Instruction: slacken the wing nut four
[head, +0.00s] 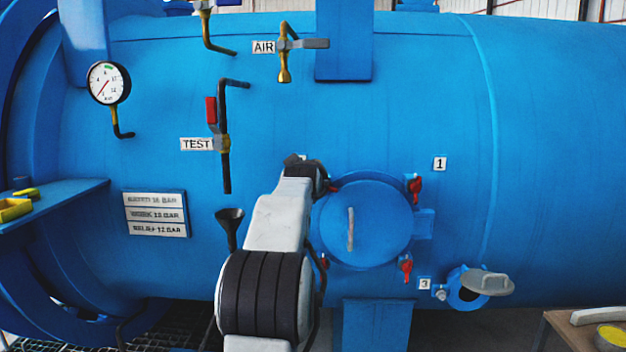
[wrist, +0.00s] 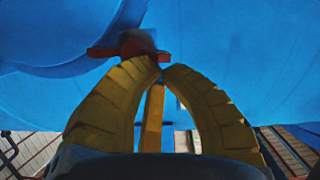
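A red wing nut (wrist: 130,48) shows in the wrist view at the edge of a round blue hatch. My gripper (wrist: 164,66) has yellow fingers whose tips come together at the nut's right wing. I cannot tell whether they touch or pinch that wing. In the head view my arm covers the hatch's left side, and the gripper's fingers are hidden. A red wing nut (head: 332,187) shows partly beside the arm's end, at the hatch's upper left. Another (head: 324,262) is partly hidden at the lower left. No label 4 is visible.
The round hatch (head: 375,225) has a pale handle and red wing nuts at its upper right (head: 415,187) and lower right (head: 405,267). Labels 1 (head: 440,164) and 3 (head: 425,284) are visible. A funnel (head: 230,226) and the TEST valve pipe (head: 222,140) stand left of my arm.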

